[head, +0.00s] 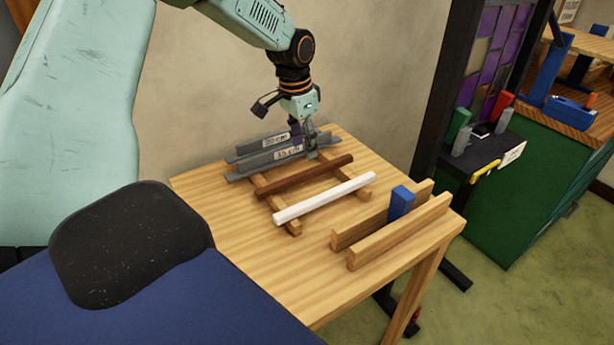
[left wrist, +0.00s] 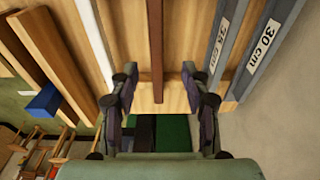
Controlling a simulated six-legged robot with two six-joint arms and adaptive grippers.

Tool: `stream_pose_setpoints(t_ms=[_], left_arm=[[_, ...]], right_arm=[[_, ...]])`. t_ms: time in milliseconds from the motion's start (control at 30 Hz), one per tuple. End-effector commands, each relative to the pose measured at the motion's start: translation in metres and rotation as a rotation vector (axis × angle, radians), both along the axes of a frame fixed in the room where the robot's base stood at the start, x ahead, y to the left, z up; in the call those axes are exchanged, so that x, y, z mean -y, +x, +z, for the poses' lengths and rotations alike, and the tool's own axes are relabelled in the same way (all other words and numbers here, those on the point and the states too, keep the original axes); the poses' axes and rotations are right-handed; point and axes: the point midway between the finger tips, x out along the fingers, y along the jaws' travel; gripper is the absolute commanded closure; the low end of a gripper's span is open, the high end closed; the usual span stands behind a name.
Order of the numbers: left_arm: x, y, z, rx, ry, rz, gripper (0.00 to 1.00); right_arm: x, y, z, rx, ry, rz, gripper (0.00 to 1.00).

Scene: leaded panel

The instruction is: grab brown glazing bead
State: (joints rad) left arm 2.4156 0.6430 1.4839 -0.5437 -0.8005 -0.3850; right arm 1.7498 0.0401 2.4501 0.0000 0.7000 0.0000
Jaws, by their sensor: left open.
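The brown glazing bead (head: 300,178) lies across two wooden cross-strips on the table, between a white bar and the grey bars. My left gripper (head: 306,143) is open and empty, pointing down near the grey bars at the bead's far side. In the left wrist view the brown bead (left wrist: 157,45) runs lengthwise between the spread fingers of the left gripper (left wrist: 160,85), with gaps on both sides. I cannot tell the height of the fingertips above it. My right gripper is not in view.
The white bar (head: 325,199) lies in front of the bead. Two labelled grey bars (head: 240,173) lie behind it, close to the gripper. A blue block (head: 401,203) stands between two wooden rails (head: 400,232) at the right. The table's (head: 230,217) left front is clear.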

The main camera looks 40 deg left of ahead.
Motion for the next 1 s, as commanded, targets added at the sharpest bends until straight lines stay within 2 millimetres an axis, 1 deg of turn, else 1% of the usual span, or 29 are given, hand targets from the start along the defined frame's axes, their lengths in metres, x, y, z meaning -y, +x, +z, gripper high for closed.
stream_pose_setpoints(t_ms=[33, 267, 400, 500, 633, 867, 1000], left_arm=[[0.001, -0.001, -0.006, -0.004, 0.0, -0.001, 0.53], [0.004, -0.001, -0.031, -0.004, 0.0, -0.001, 0.53], [0.005, -0.001, -0.053, -0.005, -0.001, 0.001, 0.53], [0.005, 0.002, -0.066, -0.005, 0.002, -0.002, 0.53], [0.005, 0.004, -0.073, -0.003, 0.001, -0.001, 0.53], [0.004, 0.006, -0.073, -0.002, 0.001, -0.001, 0.53], [0.003, 0.006, -0.073, -0.002, 0.001, -0.001, 0.65]], right_arm=[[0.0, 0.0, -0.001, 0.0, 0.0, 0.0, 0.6], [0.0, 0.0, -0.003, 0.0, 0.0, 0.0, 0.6], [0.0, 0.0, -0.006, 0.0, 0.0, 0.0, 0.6], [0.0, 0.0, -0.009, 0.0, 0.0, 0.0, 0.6], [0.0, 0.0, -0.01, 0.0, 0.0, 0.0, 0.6], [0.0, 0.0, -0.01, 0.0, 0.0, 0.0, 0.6], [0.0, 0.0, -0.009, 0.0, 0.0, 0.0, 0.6]])
